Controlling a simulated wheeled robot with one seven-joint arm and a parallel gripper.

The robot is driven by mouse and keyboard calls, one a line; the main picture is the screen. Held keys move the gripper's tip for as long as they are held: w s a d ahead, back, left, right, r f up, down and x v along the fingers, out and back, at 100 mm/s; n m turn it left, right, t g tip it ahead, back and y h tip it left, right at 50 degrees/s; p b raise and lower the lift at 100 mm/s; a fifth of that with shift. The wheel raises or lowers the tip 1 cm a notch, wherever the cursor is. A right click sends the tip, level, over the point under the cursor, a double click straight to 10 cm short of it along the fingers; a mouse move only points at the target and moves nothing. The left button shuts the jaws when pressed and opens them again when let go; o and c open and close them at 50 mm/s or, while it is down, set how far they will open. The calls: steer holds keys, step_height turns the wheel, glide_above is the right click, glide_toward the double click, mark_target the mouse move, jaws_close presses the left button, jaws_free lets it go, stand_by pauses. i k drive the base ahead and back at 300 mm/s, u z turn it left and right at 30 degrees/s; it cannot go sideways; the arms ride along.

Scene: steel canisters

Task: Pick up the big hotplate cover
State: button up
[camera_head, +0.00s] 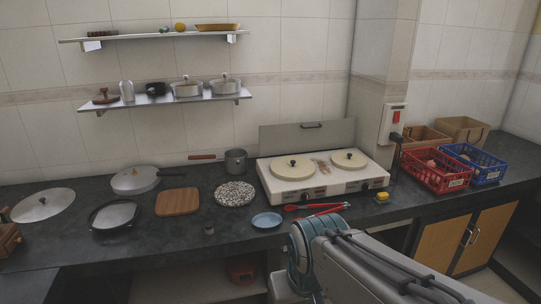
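My arm reaches in from the lower right, in front of the counter. Its gripper does not show in this view.
Red-handled tongs (318,207), a blue plate (266,220) and a yellow sponge (382,197) lie in front of the hotplate. A saucepan (236,162) and speckled round board (234,194) are left. Red (432,177) and blue (486,170) baskets stand right.

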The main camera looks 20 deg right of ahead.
mark_target(291, 168)
steer(key=i, duration=1.5)
steer(key=z, duration=0.75)
